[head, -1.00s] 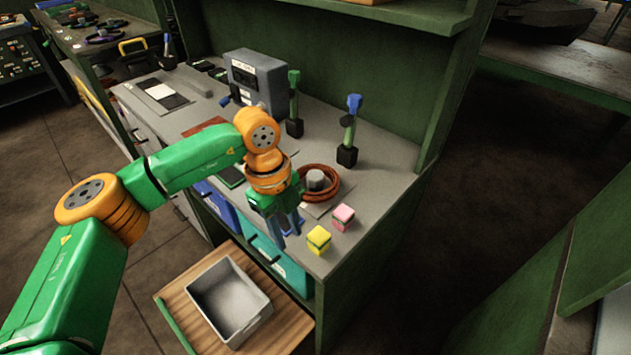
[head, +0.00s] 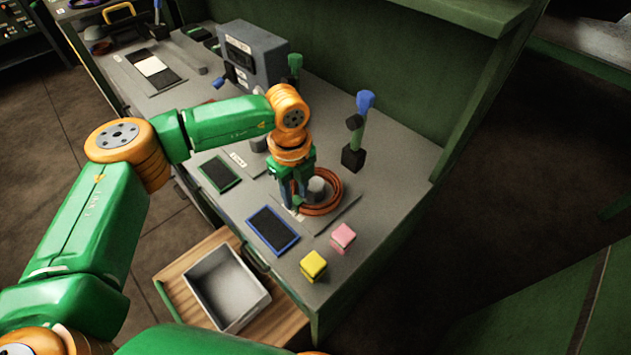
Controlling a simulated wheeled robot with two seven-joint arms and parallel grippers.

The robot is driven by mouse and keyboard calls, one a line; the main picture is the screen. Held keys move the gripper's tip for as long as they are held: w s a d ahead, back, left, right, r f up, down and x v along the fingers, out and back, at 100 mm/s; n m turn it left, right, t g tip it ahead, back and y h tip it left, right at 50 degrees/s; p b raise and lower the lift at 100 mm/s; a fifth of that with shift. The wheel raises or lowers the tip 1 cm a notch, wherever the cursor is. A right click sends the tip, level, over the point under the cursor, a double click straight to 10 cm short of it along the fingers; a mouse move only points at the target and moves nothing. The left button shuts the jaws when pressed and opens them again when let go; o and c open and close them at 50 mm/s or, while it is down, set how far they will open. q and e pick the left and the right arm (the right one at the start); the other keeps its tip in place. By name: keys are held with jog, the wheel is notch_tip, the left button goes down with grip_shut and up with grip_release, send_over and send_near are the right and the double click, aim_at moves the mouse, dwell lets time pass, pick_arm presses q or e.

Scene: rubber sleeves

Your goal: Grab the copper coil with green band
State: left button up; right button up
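The copper coil (head: 333,203) lies as a ring of reddish-brown loops on the grey bench, around a grey cylinder (head: 317,186). I cannot make out a green band on it from here. My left gripper (head: 295,207) points down at the coil's left edge, with its fingers in front of part of the ring. Whether the fingers are around the coil or only beside it, and how far apart they are, I cannot tell. My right gripper is not in view.
A yellow cube (head: 313,265) and a pink cube (head: 343,238) sit near the bench's front corner. A blue-framed pad (head: 272,230) and a green-framed pad (head: 219,173) lie left of the coil. A blue-topped tool (head: 358,130) stands behind. A grey bin (head: 227,288) sits in an open drawer.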

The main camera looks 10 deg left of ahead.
aim_at(297, 200)
pick_arm(q)
notch_tip(297, 200, down, 2)
jog(key=shift+w+f, duration=0.1)
jog(key=shift+f, duration=0.15)
jog(key=shift+w+f, duration=0.15)
jog(key=shift+f, duration=0.1)
jog(key=shift+r, duration=0.1)
grip_shut()
dwell(0.9)
